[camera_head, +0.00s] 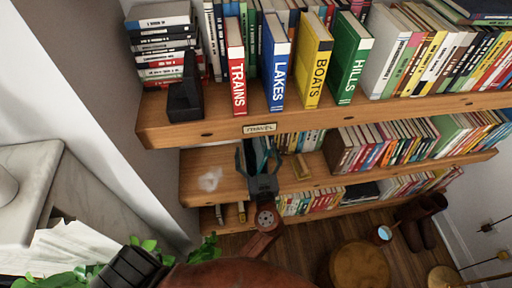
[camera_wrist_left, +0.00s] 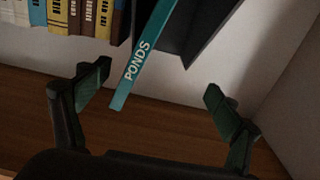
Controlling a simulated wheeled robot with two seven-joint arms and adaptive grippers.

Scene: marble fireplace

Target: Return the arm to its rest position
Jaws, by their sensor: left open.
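My left gripper (camera_head: 259,160) is over the middle shelf in the head view, its two fingers spread apart. In the left wrist view the open fingers (camera_wrist_left: 156,84) frame a teal book marked PONDS (camera_wrist_left: 148,55), which stands at a tilt in that picture. Clear gaps show on both sides between the book and the fingertips, so nothing is gripped. A dark bookend-like piece (camera_wrist_left: 203,25) is beside the book. In the head view the gripper partly hides the teal book. My right gripper is not in view.
The top shelf (camera_head: 225,126) above holds red TRAINS (camera_head: 236,75), blue LAKES (camera_head: 277,70), yellow BOATS (camera_head: 314,65) and green HILLS (camera_head: 348,62) books, plus a black bookend (camera_head: 187,97). A marble mantel (camera_head: 95,200) is at left. A round stool (camera_head: 358,265) is below right.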

